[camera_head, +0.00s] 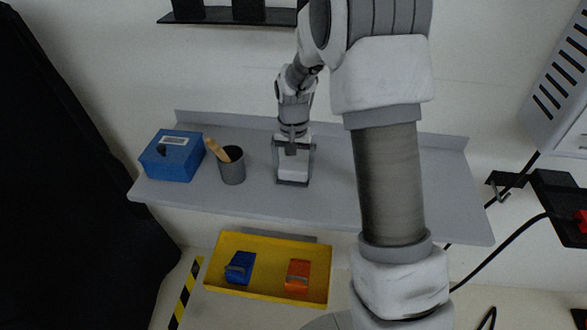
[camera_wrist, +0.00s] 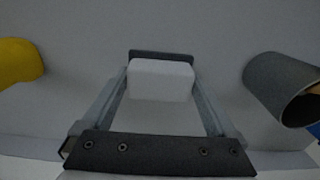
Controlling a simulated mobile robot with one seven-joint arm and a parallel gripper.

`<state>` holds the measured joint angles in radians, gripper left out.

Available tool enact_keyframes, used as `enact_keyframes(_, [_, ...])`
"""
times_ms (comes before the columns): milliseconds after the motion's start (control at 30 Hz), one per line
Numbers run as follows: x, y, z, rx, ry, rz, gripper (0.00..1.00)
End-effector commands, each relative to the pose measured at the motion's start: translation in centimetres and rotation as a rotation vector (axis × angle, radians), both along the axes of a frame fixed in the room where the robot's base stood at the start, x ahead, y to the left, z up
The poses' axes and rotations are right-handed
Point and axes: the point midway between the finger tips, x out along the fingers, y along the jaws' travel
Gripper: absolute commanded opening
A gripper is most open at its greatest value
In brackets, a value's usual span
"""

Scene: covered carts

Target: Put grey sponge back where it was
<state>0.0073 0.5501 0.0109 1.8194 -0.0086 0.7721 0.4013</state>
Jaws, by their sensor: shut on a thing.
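The grey sponge (camera_head: 294,170) is a pale, light-grey block held between the fingers of my gripper (camera_head: 293,178), over the middle of the grey shelf (camera_head: 245,205). In the wrist view the sponge (camera_wrist: 160,82) sits between the two side fingers of my gripper (camera_wrist: 160,100). I cannot tell whether its underside touches the shelf. A yellow tray (camera_head: 265,291) below the shelf front holds a blue block (camera_head: 240,267) at left and an orange block (camera_head: 298,274) at right, with bare floor between them.
A dark grey cup (camera_head: 232,170) with a wooden-handled item stands left of my gripper. A blue box (camera_head: 172,158) stands farther left. A yellow thing (camera_wrist: 18,62) shows in the wrist view; my arm likely hides it in the head view. The shelf's right end is clear.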

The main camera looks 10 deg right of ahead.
Motion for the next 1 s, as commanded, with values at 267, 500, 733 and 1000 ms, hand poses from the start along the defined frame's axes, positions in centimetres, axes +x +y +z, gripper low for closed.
enact_keyframes(267, [0.0,0.0,-0.6,0.001,-0.001,0.0,0.49])
enact_keyframes(500, [0.0,0.0,-0.9,0.0,-0.001,0.0,1.0])
enact_keyframes(733, [0.0,0.0,-0.9,0.0,0.0,0.0,1.0])
enact_keyframes(1000, [0.1,0.0,1.6,-0.001,-0.004,0.0,1.0])
